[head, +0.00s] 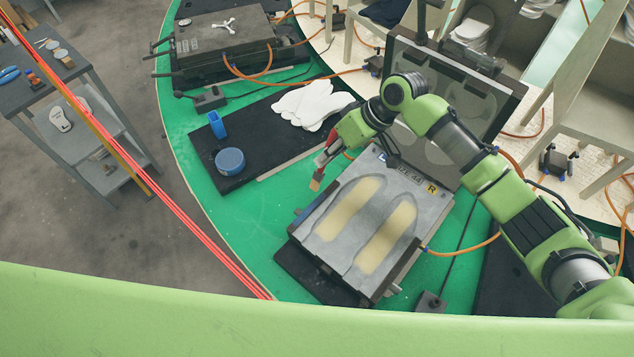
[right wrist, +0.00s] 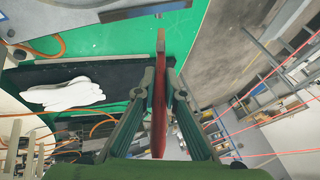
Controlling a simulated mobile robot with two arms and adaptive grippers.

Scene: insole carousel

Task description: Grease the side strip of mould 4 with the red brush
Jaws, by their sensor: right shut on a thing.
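My right gripper (head: 331,150) is shut on the red brush (right wrist: 159,122), whose red handle stands between the two fingers in the right wrist view. The brush's pale brown tip (head: 316,183) points down at the upper left edge of an open mould. I cannot tell whether the tip touches it. The mould's grey lower plate (head: 337,208) has two yellowish foot-shaped areas and a label with "44" and "R" at its top edge. Its lid (head: 448,95) stands open behind, partly covered by my right arm. I cannot make out a mould number. My left gripper is not in view.
A black mat (head: 262,160) left of the mould holds white gloves (head: 313,103), a blue tin (head: 230,161) and a blue object (head: 216,124). A closed mould (head: 225,52) stands farther back. Orange hoses cross the green table. A grey cart (head: 95,130) stands beyond red barrier lines.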

